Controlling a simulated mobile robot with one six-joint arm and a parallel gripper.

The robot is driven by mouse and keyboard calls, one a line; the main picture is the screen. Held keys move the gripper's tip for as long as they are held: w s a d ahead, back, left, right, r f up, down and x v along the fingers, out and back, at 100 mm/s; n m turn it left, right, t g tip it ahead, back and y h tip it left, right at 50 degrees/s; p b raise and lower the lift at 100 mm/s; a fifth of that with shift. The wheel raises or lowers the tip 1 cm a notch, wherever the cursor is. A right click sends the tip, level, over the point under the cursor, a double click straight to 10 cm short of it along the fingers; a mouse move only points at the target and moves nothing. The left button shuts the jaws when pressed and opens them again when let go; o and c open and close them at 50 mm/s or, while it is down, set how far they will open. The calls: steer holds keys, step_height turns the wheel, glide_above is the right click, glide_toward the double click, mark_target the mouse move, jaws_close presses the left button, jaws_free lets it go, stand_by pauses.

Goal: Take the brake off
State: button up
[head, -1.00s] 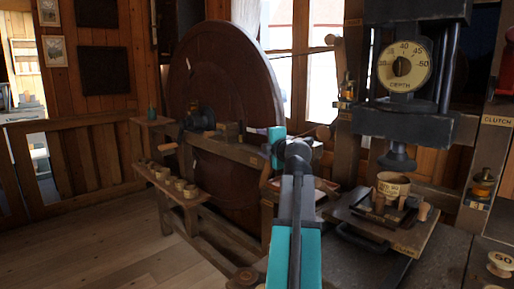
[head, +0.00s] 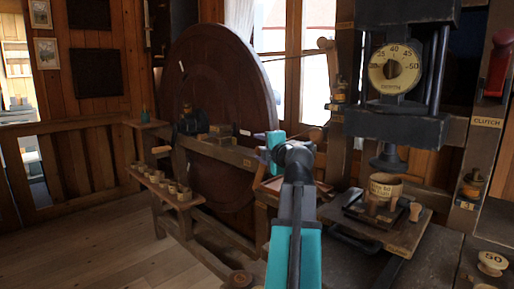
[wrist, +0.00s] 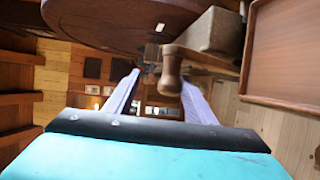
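My gripper (head: 258,146) is held out beside the large dark wooden wheel (head: 215,90), near the wooden rail in front of it. In the wrist view my gripper (wrist: 160,98) is open, with its two pale lavender fingers spread apart. A turned wooden handle (wrist: 172,66) shows between the fingers, closer to the right one. I cannot tell whether it touches that finger. The handle sits beside a grey-brown block (wrist: 212,32) below the wheel's rim. In the head view my arm hides this spot. I cannot read any brake label.
A press with a depth dial (head: 396,70) stands at the right, over a board with a labelled cup (head: 385,186). A red handle (head: 497,68) is above the "CLUTCH" label (head: 487,122). A shelf of small cups (head: 172,188) is at the left. The floor (head: 100,245) is clear.

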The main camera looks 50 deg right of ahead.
steer(key=v, duration=0.8)
stand_by(0.4)
